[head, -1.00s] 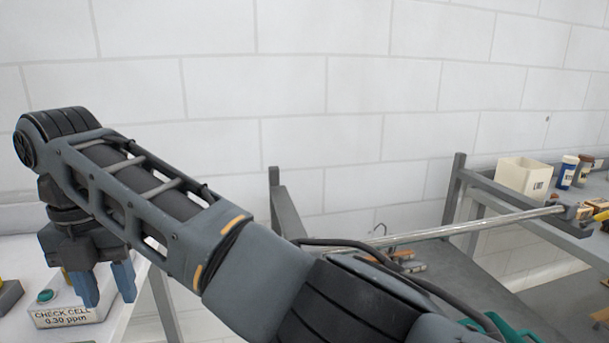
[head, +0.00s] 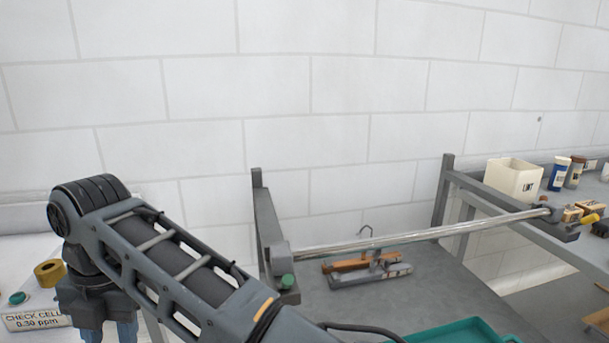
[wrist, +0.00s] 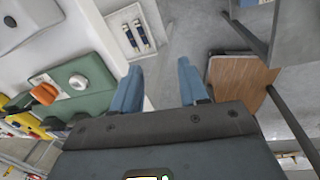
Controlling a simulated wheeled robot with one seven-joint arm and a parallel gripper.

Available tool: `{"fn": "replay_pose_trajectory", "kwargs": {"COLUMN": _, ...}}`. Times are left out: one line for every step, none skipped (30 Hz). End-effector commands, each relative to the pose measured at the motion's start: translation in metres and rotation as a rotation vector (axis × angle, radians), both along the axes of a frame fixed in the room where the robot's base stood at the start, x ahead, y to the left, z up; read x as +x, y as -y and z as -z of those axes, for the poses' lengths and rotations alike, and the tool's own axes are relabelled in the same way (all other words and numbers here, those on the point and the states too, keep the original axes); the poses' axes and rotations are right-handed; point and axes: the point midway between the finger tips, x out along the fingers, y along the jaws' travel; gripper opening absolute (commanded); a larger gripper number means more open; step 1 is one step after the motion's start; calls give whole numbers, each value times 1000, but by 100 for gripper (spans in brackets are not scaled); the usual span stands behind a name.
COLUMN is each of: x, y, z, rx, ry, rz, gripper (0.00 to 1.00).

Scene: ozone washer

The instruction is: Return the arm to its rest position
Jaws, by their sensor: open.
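My gripper (wrist: 160,90) shows in the wrist view with its two blue fingers apart and nothing between them. Beyond the fingers lie the edge of a white bench and the grey floor. In the head view my arm crosses the lower left, and my gripper (head: 107,330) hangs at its end, partly cut off by the bottom edge. It is at the right side of the white bench (head: 25,255), to the right of the check cell box (head: 35,320) labelled 0.30 ppm.
A metal rail (head: 420,235) spans two grey frames. A white bin (head: 513,180) and small bottles stand at the right. A teal tray (head: 460,332) is at the bottom. The wrist view shows a green block (wrist: 75,88) and a white tray (wrist: 135,35) holding two slim items.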

Motion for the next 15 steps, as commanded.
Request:
{"fn": "replay_pose_trajectory", "kwargs": {"x": -5, "y": 0, "z": 13, "rx": 23, "ry": -13, "rz": 27, "gripper": 44}}
{"fn": "replay_pose_trajectory", "kwargs": {"x": -7, "y": 0, "z": 20, "rx": 38, "ry": -20, "rz": 48, "gripper": 44}}
{"fn": "replay_pose_trajectory", "kwargs": {"x": -10, "y": 0, "z": 29, "rx": 60, "ry": -28, "rz": 76, "gripper": 44}}
{"fn": "replay_pose_trajectory", "kwargs": {"x": -12, "y": 0, "z": 37, "rx": 79, "ry": -35, "rz": 101, "gripper": 44}}
{"fn": "replay_pose_trajectory", "kwargs": {"x": -16, "y": 0, "z": 45, "rx": 98, "ry": -45, "rz": 126, "gripper": 44}}
{"fn": "replay_pose_trajectory", "kwargs": {"x": -20, "y": 0, "z": 57, "rx": 127, "ry": -59, "rz": 167, "gripper": 44}}
{"fn": "replay_pose_trajectory", "kwargs": {"x": -24, "y": 1, "z": 67, "rx": 153, "ry": -69, "rz": 202, "gripper": 44}}
{"fn": "replay_pose_trajectory", "kwargs": {"x": -28, "y": 2, "z": 76, "rx": 178, "ry": -83, "rz": 240, "gripper": 44}}
{"fn": "replay_pose_trajectory", "kwargs": {"x": -33, "y": 3, "z": 88, "rx": 214, "ry": -99, "rz": 295, "gripper": 44}}
{"fn": "replay_pose_trajectory", "kwargs": {"x": -37, "y": 4, "z": 97, "rx": 241, "ry": -113, "rz": 337, "gripper": 44}}
{"fn": "replay_pose_trajectory", "kwargs": {"x": -41, "y": 5, "z": 105, "rx": 266, "ry": -127, "rz": 378, "gripper": 44}}
{"fn": "replay_pose_trajectory", "kwargs": {"x": -46, "y": 8, "z": 116, "rx": 302, "ry": -144, "rz": 435, "gripper": 44}}
{"fn": "replay_pose_trajectory", "kwargs": {"x": -50, "y": 10, "z": 123, "rx": 327, "ry": -159, "rz": 478, "gripper": 44}}
{"fn": "replay_pose_trajectory", "kwargs": {"x": -54, "y": 12, "z": 130, "rx": 353, "ry": -173, "rz": 523, "gripper": 44}}
{"fn": "replay_pose_trajectory", "kwargs": {"x": -58, "y": 16, "z": 139, "rx": 387, "ry": -190, "rz": 582, "gripper": 44}}
